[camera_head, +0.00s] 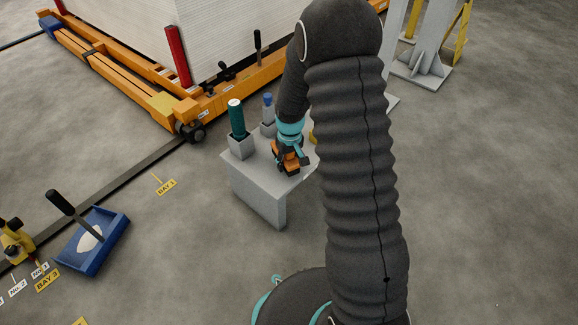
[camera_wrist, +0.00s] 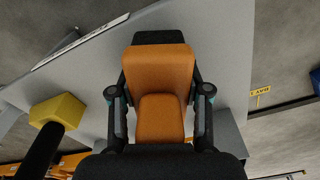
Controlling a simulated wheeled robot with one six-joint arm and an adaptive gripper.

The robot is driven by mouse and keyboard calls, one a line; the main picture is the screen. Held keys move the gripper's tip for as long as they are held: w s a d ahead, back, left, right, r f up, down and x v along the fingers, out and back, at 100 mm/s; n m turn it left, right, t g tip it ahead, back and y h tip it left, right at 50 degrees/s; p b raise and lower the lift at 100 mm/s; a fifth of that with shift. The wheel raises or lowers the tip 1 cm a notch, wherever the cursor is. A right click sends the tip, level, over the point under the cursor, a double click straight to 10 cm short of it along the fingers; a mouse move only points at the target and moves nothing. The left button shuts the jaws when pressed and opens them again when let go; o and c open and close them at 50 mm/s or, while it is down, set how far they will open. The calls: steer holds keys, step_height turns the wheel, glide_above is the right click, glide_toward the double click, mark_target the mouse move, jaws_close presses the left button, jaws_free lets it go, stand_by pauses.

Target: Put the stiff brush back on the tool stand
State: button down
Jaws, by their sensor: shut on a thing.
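My gripper (camera_head: 291,163) is over the top of the pale grey tool stand (camera_head: 252,187). In the wrist view its two black fingers (camera_wrist: 159,97) are shut on either side of an orange block with a dark far end, which I take to be the stiff brush (camera_wrist: 160,68). The brush (camera_head: 287,152) also shows in the head view, low over the stand's front right part; I cannot tell whether it touches the top. Its underside is hidden. The stand's grey surface (camera_wrist: 90,75) shows beyond it in the wrist view.
A green bottle (camera_head: 237,118) and a blue-capped item (camera_head: 267,103) stand in grey holders on the stand. A yellow block (camera_wrist: 60,111) with a black handle is close to my gripper.

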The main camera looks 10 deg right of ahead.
steer(key=shift+f, duration=0.95)
